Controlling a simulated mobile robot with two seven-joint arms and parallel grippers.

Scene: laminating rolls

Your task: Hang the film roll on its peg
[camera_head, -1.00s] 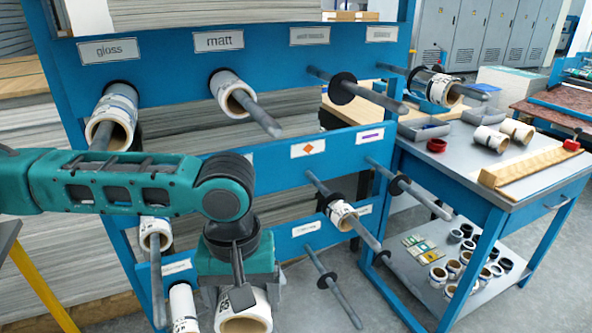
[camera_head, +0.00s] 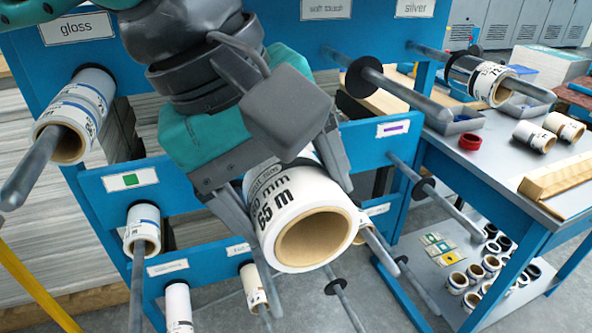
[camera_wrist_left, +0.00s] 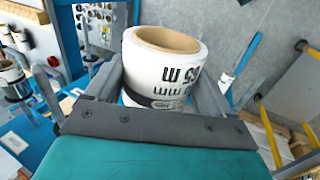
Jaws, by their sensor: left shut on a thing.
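My left gripper (camera_head: 285,190) is shut on a white film roll (camera_head: 283,200) marked "65 m". The roll's open cardboard core faces the camera and no peg is seen through it. In the left wrist view the roll (camera_wrist_left: 160,70) sits between both fingers. It is held in front of the blue rack (camera_head: 355,150). The soft touch peg (camera_head: 410,95) carries only a black disc (camera_head: 364,76). The peg with the purple-bar label (camera_head: 440,205) is also bare apart from its disc. The matt label is hidden behind my arm. My right gripper is not in view.
Rolls hang on the gloss peg (camera_head: 75,115), the silver peg (camera_head: 492,82) and the green-square peg (camera_head: 143,228).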

